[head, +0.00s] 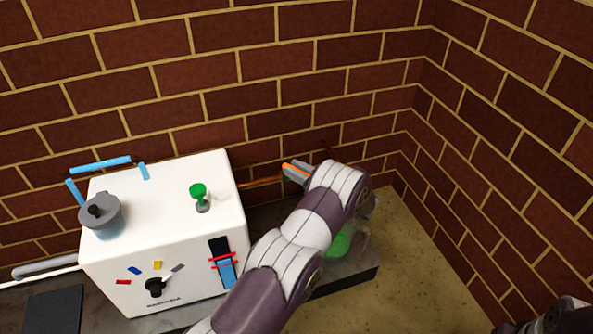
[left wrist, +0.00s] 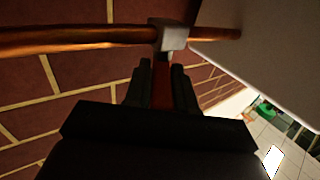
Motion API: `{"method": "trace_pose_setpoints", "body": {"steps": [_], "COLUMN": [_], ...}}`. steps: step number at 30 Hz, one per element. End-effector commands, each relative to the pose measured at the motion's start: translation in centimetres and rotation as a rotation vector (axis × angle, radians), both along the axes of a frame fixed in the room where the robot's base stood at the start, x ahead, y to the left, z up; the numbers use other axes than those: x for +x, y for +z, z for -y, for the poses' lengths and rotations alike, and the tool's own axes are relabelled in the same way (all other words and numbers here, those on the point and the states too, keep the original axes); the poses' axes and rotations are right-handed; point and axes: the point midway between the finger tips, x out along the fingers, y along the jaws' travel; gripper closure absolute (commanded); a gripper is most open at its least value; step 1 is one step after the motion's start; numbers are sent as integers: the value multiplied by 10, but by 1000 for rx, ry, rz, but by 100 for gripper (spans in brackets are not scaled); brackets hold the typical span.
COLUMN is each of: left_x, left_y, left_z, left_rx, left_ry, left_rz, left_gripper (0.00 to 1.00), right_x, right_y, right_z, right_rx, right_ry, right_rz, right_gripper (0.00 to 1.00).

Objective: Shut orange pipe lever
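The orange pipe lever (left wrist: 162,93) extends from a grey valve block (left wrist: 174,36) on a copper pipe (left wrist: 75,38) and stands across the pipe's line in the left wrist view. My left gripper (head: 297,171) is at the lever, by the brick wall right of the white machine. Its dark fingers (left wrist: 162,82) lie on both sides of the lever with almost no gap, so it looks shut on it. My right gripper is out of view.
The white machine (head: 130,262), with a green knob (head: 198,191), blue handles (head: 100,164) and a dial (head: 155,287), stands close left of my left arm. A green object (head: 338,245) is partly hidden behind my arm.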

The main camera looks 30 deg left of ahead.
Motion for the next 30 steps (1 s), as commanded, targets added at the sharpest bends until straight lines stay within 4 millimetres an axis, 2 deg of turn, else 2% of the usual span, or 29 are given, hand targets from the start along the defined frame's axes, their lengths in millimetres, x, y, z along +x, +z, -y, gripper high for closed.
{"method": "trace_pose_setpoints", "body": {"steps": [8, 21, 30], "left_x": [-1, -7, -13], "left_y": [2, 7, 3], "left_z": [0, -2, -5], "left_rx": [-1, -2, -2], "left_ry": [-20, -287, -486], "left_rz": [-2, -7, -5], "left_gripper": [100, 100, 100], "right_x": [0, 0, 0], "right_y": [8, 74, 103], "right_z": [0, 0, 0], "right_rx": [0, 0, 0], "right_ry": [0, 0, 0], "right_rz": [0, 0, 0], "right_gripper": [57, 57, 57]}}
